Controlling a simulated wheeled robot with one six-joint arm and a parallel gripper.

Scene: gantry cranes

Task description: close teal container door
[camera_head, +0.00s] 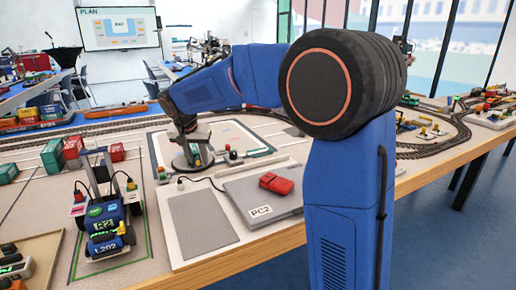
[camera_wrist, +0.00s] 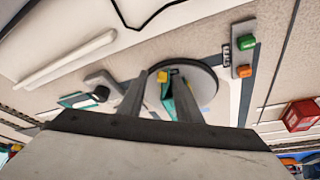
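My gripper (camera_head: 190,148) points down over a grey round plate on the table in the head view. In the wrist view my gripper (camera_wrist: 161,80) has its two fingers apart. A narrow teal piece with a yellow part, which looks like part of the teal container (camera_wrist: 185,103), shows by the right finger over the round plate (camera_wrist: 207,80). I cannot tell whether the finger touches it. A second flat teal piece (camera_wrist: 74,100) lies left of the fingers beside a grey part with a dark knob. The container's door cannot be made out clearly, as the gripper hides much of it.
Green and orange buttons (camera_wrist: 246,42) stand near the plate. A blue toy vehicle (camera_head: 105,222) stands at the front left. A grey PC2 box (camera_head: 262,209) with a red piece (camera_head: 276,183) lies at the front. Red and teal containers (camera_head: 72,148) stand at the left.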

